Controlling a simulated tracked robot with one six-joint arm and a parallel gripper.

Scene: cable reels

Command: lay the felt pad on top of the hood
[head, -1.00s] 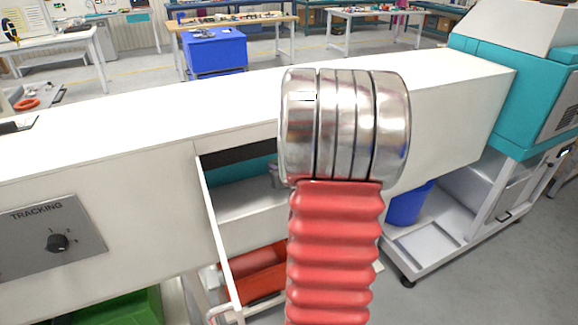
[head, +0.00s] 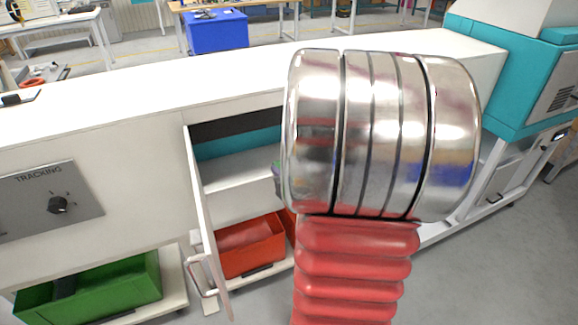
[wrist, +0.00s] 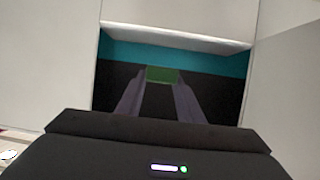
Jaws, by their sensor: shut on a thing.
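My gripper (wrist: 162,84) shows in the wrist view with its two greyish-purple fingers closed on a small green piece, which I take for the felt pad (wrist: 162,74). The fingers point into an open, dark compartment with a teal back. In the head view my arm hides most of the gripper; only a sliver shows beside the arm, in front of the opening. The long white housing (head: 130,92), which seems to be the hood, runs across the head view. Its flat top is bare in the middle.
A narrow white door (head: 205,225) stands open at the compartment (head: 235,172). A red bin (head: 250,245) and a green bin (head: 90,290) sit below. A dark item (head: 18,98) lies at the housing's left end. A teal machine (head: 515,75) adjoins its right end.

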